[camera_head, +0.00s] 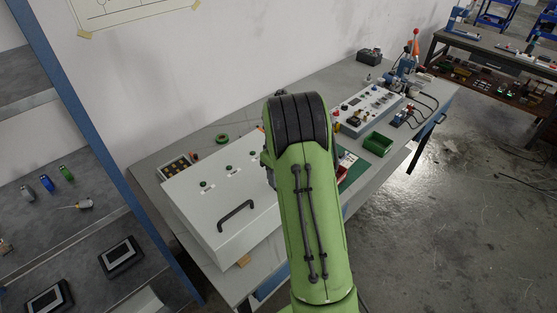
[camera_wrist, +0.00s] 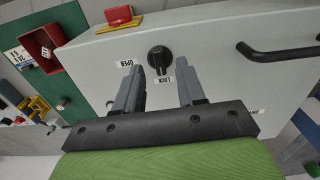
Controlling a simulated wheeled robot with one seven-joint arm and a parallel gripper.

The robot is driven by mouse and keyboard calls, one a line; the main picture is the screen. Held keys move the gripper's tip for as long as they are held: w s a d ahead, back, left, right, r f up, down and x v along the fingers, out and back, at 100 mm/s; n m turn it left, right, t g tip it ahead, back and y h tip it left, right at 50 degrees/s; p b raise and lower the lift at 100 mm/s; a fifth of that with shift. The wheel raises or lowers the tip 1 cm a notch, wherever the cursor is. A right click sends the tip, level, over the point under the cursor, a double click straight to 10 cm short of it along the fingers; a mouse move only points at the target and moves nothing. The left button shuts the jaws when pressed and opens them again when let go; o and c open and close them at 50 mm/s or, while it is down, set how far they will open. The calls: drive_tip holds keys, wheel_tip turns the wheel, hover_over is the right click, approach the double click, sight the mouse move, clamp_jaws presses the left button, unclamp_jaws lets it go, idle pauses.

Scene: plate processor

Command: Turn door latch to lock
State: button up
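The black door latch knob (camera_wrist: 160,58) is on the pale door (camera_wrist: 218,50) in the wrist view. An upside-down OPEN label (camera_wrist: 125,63) is left of it and an upside-down LOCK label (camera_wrist: 165,81) just below it. The knob's grip looks roughly upright in the picture; its exact setting is hard to tell. My gripper (camera_wrist: 160,67) is open and empty, its fingertips apart on either side of the knob's lower part. I cannot tell whether they touch it. In the head view, my green arm hides the latch and gripper; the white cabinet (camera_head: 207,200) shows.
A black door handle (camera_head: 236,216) is on the cabinet, also seen at the right of the wrist view (camera_wrist: 280,51). A red bin (camera_wrist: 42,45) and a yellow part (camera_wrist: 33,106) lie left there.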

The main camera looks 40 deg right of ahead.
wheel_tip(320, 180, up, 14)
drive_tip(key=p, duration=0.1)
idle(0.4)
